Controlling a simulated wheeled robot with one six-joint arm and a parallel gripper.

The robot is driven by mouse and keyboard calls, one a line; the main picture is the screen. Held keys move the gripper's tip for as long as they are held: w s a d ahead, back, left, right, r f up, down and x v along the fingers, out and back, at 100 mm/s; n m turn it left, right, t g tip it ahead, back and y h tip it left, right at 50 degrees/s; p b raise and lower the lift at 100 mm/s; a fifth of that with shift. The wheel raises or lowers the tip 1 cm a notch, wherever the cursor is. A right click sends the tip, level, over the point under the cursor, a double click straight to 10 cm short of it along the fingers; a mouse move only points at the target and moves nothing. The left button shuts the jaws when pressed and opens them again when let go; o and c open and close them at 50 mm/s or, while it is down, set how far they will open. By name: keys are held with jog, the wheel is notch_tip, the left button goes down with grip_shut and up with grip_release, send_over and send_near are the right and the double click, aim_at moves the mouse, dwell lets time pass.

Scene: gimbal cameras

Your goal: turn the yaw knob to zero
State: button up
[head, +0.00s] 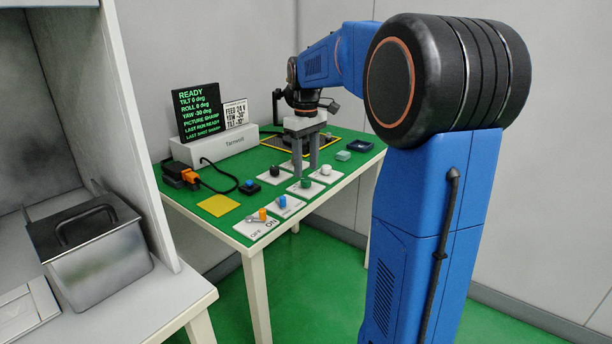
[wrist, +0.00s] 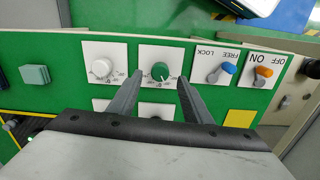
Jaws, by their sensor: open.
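A green knob (head: 305,183) sits on a white plate on the green table. It also shows in the wrist view (wrist: 160,71), with a white pointer mark toward the bottom of the picture. A white knob (head: 325,170) and a black knob (head: 275,172) have their own plates; their labels are too small to tell which is yaw. My gripper (head: 305,172) points down over the knobs, open and empty. In the wrist view its fingertips (wrist: 158,80) lie to either side of the green knob; contact is not clear. The black screen (head: 199,112) reads READY, tilt 0, roll 0, yaw -30 deg.
A blue FREE/LOCK switch (head: 282,201) and an orange OFF/ON switch (head: 263,215) are at the near edge. A yellow square (head: 219,205), a blue button box (head: 250,187) and a cable lie left. A teal block (head: 343,156) and dark tray (head: 361,145) are right.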

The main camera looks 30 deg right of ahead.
aim_at(306, 179)
jog(key=shift+f, duration=1.95)
jog(key=c, duration=1.1)
jog(key=shift+o, duration=0.2)
jog(key=shift+m, duration=2.8)
jog(key=o, duration=1.1)
jog(key=shift+c, duration=0.2)
